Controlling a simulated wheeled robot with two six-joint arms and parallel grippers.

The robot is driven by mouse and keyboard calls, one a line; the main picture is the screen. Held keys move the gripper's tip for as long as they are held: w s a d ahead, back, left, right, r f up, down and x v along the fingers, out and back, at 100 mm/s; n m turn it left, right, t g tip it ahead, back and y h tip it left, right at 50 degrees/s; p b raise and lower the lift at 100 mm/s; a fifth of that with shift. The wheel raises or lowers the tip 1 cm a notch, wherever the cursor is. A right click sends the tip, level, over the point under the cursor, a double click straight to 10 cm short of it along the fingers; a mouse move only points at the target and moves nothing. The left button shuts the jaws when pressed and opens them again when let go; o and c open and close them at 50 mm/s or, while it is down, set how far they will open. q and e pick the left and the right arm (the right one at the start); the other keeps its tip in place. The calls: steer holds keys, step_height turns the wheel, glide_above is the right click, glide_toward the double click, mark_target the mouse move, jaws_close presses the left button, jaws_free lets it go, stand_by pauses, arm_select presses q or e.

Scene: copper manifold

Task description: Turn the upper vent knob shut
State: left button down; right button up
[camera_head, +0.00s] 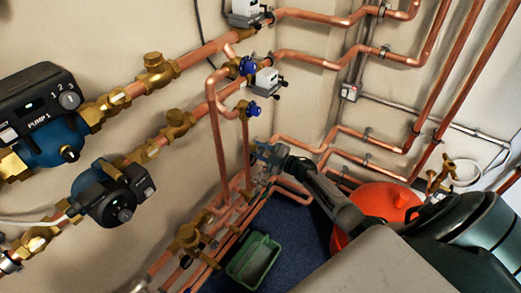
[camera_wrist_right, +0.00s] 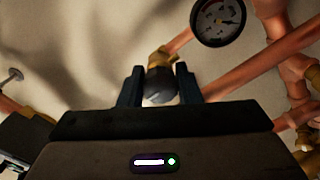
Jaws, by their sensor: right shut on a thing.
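My right gripper (camera_head: 262,153) reaches in from the lower right in the head view, its fingertips at the pipes by the wall. In the right wrist view my right gripper (camera_wrist_right: 160,76) has one finger on each side of a small knob (camera_wrist_right: 159,86), dark with a pale end, on a brass fitting (camera_wrist_right: 161,57). The gripper is shut on this knob. In the head view the fingers hide it, so its turn position cannot be told. My left gripper is in neither view.
Two blue handles, upper (camera_head: 247,66) and lower (camera_head: 253,109), sit on the pipes above the gripper. A round gauge (camera_wrist_right: 218,20) and copper pipes are close by. A green tray (camera_head: 254,261) and an orange-red vessel (camera_head: 378,204) stand below. Pumps (camera_head: 110,193) are at left.

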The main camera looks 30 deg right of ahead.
stand_by(0.4)
steer(key=o, duration=1)
steer(key=shift+c, duration=0.2)
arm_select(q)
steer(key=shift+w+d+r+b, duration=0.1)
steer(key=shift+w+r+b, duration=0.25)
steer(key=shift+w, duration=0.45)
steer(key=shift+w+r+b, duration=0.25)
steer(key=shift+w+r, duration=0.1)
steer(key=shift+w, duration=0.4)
arm_select(e)
steer(key=v, duration=1.1)
steer(key=shift+f, duration=0.1)
